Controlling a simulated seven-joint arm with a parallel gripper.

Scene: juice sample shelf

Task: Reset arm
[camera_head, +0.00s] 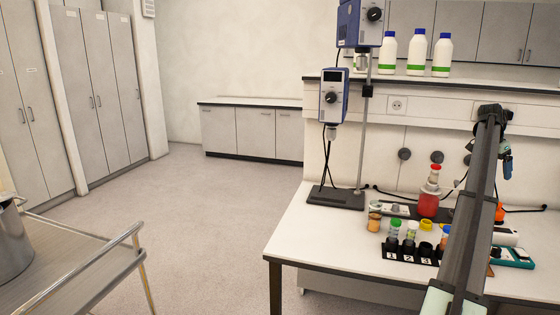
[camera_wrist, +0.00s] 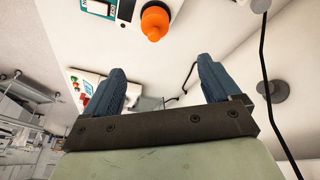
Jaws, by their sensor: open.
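My gripper (camera_head: 507,165) hangs at the end of my raised arm at the right of the head view, above the bench. In the wrist view its two blue fingers (camera_wrist: 160,68) are spread apart, with nothing between them. A black rack (camera_head: 397,256) numbered 1, 2 and 3 stands on the white bench (camera_head: 310,232). Small containers stand at it, including one with a green lid (camera_head: 395,227) and one with a yellow lid (camera_head: 427,225). A bottle of red liquid (camera_head: 428,206) stands behind them. My arm hides part of the bench's right side.
A stirrer stand (camera_head: 335,198) rises at the bench's left. White bottles (camera_head: 416,55) stand on the shelf above. A teal device (camera_head: 514,257) lies at the right. An orange part (camera_wrist: 155,21) shows in the wrist view. A metal cart (camera_head: 75,262) stands at left; the floor between is clear.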

